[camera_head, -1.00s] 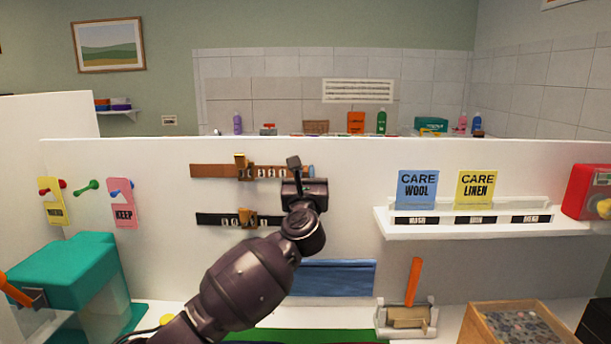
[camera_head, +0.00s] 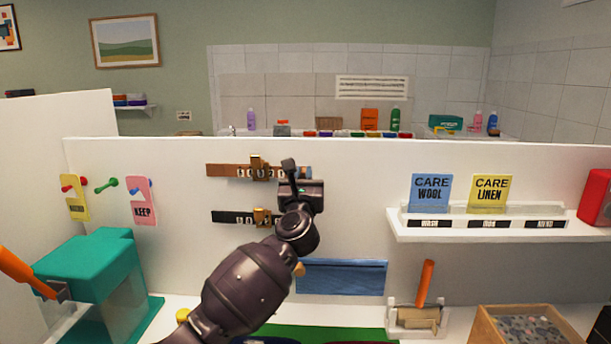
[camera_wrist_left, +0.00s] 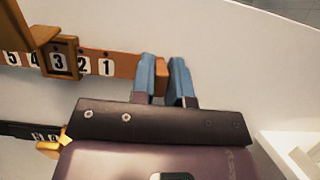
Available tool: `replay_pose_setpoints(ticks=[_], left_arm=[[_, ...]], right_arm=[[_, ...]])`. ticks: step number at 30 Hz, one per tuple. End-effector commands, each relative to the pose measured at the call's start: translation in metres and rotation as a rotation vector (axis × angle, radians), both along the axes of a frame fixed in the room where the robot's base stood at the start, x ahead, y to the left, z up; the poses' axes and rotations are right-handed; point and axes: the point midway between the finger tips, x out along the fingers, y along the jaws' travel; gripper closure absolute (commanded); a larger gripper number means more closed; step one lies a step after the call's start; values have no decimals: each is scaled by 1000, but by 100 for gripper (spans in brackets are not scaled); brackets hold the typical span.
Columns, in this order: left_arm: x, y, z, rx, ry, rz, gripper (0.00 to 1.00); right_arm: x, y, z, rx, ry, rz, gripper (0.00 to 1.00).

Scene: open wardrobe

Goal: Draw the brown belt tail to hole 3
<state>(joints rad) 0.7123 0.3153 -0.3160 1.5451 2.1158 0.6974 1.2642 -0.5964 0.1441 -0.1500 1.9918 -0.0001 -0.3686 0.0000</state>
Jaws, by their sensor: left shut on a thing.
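The brown belt (camera_head: 225,170) runs level along the white panel, through a brass-coloured buckle (camera_head: 257,168). In the left wrist view the belt (camera_wrist_left: 122,64) carries white number tags. The buckle's frame (camera_wrist_left: 45,42) surrounds the 3, with 4 and 5 to its left and 2 and 1 to its right. My left gripper (camera_wrist_left: 164,80) has its blue fingers closed on the tail end, right of the 1. In the head view the left gripper (camera_head: 304,174) is partly hidden by its own wrist. My right gripper is not in view.
A black belt (camera_head: 228,217) with its own buckle hangs below. A blue cloth (camera_head: 342,277) is under my arm. A shelf (camera_head: 475,234) with CARE cards is to the right, a teal box-like device (camera_head: 90,265) to the left. Panel between belts and shelf is clear.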

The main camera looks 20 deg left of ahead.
Motion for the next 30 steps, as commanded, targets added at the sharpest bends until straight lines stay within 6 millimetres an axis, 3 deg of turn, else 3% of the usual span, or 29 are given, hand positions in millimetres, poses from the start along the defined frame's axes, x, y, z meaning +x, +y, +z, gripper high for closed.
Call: replay_pose_setpoints(ticks=[1, 5, 17, 30], left_arm=[[0, 0, 0, 1, -1, -1, 81], [0, 0, 0, 1, -1, -1, 61], [-6, -2, -3, 1, 0, -2, 60], [-72, -15, -32, -2, 1, -2, 60]], right_arm=[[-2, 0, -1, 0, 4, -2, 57], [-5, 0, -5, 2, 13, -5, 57], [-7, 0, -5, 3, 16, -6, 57], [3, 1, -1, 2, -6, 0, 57]])
